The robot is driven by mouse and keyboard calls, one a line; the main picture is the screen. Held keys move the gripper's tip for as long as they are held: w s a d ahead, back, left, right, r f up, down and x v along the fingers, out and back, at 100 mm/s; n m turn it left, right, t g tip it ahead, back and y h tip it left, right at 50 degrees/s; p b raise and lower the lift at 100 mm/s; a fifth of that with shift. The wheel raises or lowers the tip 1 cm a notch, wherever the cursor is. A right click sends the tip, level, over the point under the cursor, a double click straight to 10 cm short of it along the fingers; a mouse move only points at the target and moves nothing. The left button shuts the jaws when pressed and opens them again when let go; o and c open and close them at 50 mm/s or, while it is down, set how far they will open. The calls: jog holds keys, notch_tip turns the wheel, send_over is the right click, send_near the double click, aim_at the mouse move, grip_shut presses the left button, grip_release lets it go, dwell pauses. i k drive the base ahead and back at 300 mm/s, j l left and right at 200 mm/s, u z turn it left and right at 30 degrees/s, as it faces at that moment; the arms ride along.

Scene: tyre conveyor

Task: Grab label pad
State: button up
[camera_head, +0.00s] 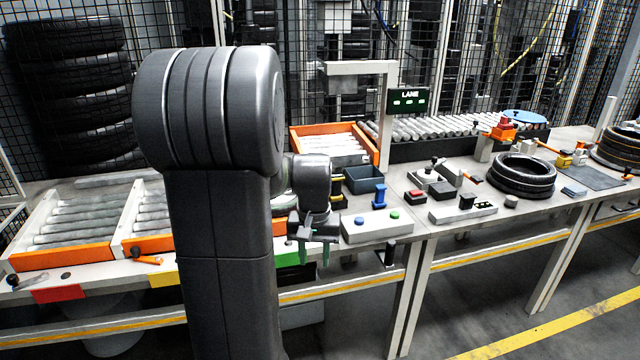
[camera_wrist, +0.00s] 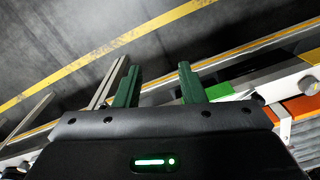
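A small flat blue-grey pad (camera_head: 574,191), which looks like the label pad, lies on the right table in the head view, to the right of a tyre (camera_head: 523,176). Print on it is too small to read. My gripper (camera_head: 315,256) hangs fingers down at the front edge of the table, left of the button box and far to the left of the pad. In the wrist view my gripper (camera_wrist: 158,70) has its two green fingers apart with nothing between them. The pad does not show in the wrist view.
A white button box (camera_head: 376,228) stands right of my gripper. A grey control strip (camera_head: 463,213) and a dark mat (camera_head: 594,177) are further right. Floor in front is clear.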

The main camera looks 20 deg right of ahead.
aim_at(379, 202)
jog(key=i+l+u, duration=0.15)
jog(key=l, duration=0.4)
jog(key=i+l+u, duration=0.1)
jog(key=l, duration=0.5)
jog(key=i+l+u, duration=0.15)
jog(key=l, duration=0.5)
jog(key=i+l+u, duration=0.15)
jog(key=l, duration=0.45)
jog(key=i+l+u, duration=0.1)
jog(key=l, duration=0.55)
